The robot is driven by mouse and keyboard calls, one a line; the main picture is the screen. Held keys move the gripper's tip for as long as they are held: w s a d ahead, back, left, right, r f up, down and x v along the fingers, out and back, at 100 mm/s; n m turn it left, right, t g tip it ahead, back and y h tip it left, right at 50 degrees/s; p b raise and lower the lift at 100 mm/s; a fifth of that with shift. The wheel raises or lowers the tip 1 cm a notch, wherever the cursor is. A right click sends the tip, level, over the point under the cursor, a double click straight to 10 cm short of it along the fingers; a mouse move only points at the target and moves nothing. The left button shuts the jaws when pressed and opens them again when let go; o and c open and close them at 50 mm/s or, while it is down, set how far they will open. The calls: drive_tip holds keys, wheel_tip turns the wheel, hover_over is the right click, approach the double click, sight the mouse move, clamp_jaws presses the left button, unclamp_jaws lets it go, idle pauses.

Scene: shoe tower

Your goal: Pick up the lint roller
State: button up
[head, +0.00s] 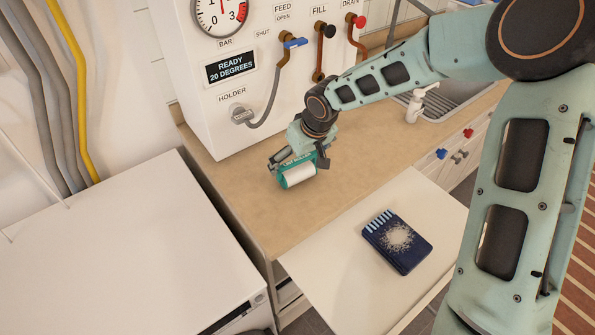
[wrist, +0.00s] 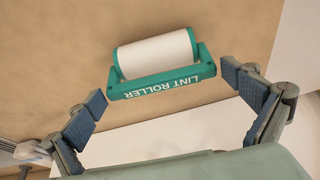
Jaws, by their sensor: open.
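The lint roller (head: 297,173) has a white roll in a teal frame and sits on the tan counter, just below my gripper in the head view. In the wrist view the lint roller (wrist: 158,62) lies ahead of my fingers, with its teal label side facing me and its lettering upside down. My gripper (wrist: 168,105) is open, one finger at the lower left and one at the right of the lint roller. Neither finger is closed on it. In the head view my gripper (head: 298,158) hides part of the lint roller's top.
A dark blue booklet-like object (head: 397,243) lies on the pale pulled-out board (head: 330,270) in front of the counter. A white panel with a gauge, hose and taps (head: 255,75) stands behind. A soap bottle (head: 418,104) is by the sink. Bare counter (head: 240,205) lies left of my gripper.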

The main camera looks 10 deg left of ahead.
drive_tip(key=shift+w+a+f, duration=0.1)
drive_tip(key=shift+f, duration=0.2)
drive_tip(key=shift+c, duration=0.4)
drive_tip(key=c, duration=0.9)
drive_tip(key=shift+o, duration=0.2)
drive_tip(key=shift+r, duration=0.15)
drive_tip(key=shift+r, duration=0.6)
drive_tip(key=s+d+r+p, duration=0.4)
drive_tip(key=s+d+r, duration=0.1)
drive_tip(key=s+r, duration=0.6)
drive_tip(key=shift+s+d+r+p, duration=0.2)
drive_tip(key=shift+s+r+p, duration=0.2)
drive_tip(key=shift+s, duration=0.55)
